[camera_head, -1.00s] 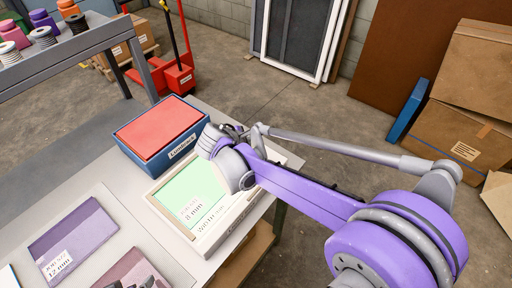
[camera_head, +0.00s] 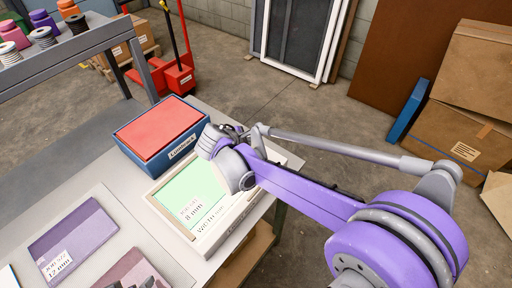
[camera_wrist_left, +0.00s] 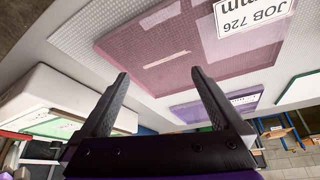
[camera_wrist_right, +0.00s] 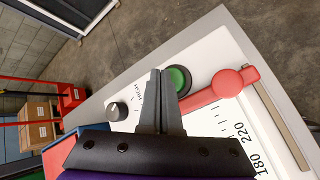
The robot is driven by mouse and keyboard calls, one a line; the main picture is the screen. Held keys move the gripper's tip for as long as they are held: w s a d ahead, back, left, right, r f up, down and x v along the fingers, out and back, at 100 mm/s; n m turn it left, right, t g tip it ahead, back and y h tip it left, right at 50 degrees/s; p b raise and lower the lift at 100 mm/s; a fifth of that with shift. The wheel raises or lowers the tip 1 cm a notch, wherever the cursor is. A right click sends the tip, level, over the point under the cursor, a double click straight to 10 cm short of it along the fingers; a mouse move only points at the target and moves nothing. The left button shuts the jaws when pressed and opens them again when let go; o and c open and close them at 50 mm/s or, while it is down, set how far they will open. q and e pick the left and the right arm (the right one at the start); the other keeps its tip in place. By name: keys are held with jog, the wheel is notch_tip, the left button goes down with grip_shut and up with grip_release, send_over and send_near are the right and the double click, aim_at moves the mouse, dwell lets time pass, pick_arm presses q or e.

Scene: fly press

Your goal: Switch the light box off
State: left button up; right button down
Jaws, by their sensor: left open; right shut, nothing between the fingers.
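The light box (camera_head: 214,236) is a cream case on the bench with a pale green lit panel (camera_head: 190,200). It also shows at the left of the left wrist view (camera_wrist_left: 65,90). In the right wrist view its face (camera_wrist_right: 215,55) carries a round green button (camera_wrist_right: 179,80), a red lever (camera_wrist_right: 222,88), a black knob (camera_wrist_right: 117,111) and a printed scale. My right gripper (camera_wrist_right: 160,72) is shut and empty, its tips just left of the green button; contact cannot be told. In the head view my wrist hides these controls. My left gripper (camera_wrist_left: 161,76) is open and empty over a pinkish screen.
A blue box with a red top (camera_head: 160,135) stands directly behind the light box. A purple screen (camera_head: 72,240) and a pinkish screen (camera_head: 128,268) lie on the bench to the left. The floor right of the bench edge is open, with cardboard boxes (camera_head: 460,135) farther back.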

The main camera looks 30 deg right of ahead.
jog(key=shift+f, duration=0.1)
dwell(0.5)
pick_arm(q)
jog(key=shift+s+f+b, duration=0.1)
jog(key=shift+f+b, duration=0.25)
jog(key=shift+f, duration=0.05)
pick_arm(e)
jog(key=shift+f, duration=0.4)
pick_arm(q)
jog(key=shift+f, duration=0.1)
pick_arm(e)
jog(key=shift+f, duration=0.1)
pick_arm(q)
jog(key=shift+r+p, duration=0.3)
jog(key=shift+r, duration=0.2)
pick_arm(e)
jog(key=shift+r, duration=0.6)
pick_arm(q)
jog(key=shift+w+r+p, duration=0.3)
jog(key=shift+r+p, duration=0.3)
jog(key=shift+r, duration=0.15)
jog(key=shift+w+r+p, duration=0.25)
jog(key=shift+r+p, duration=0.35)
jog(key=shift+r, duration=0.2)
jog(key=shift+w+r+p, duration=0.3)
jog(key=shift+r+p, duration=0.3)
jog(key=shift+r, duration=0.15)
pick_arm(e)
jog(key=shift+r, duration=3.05)
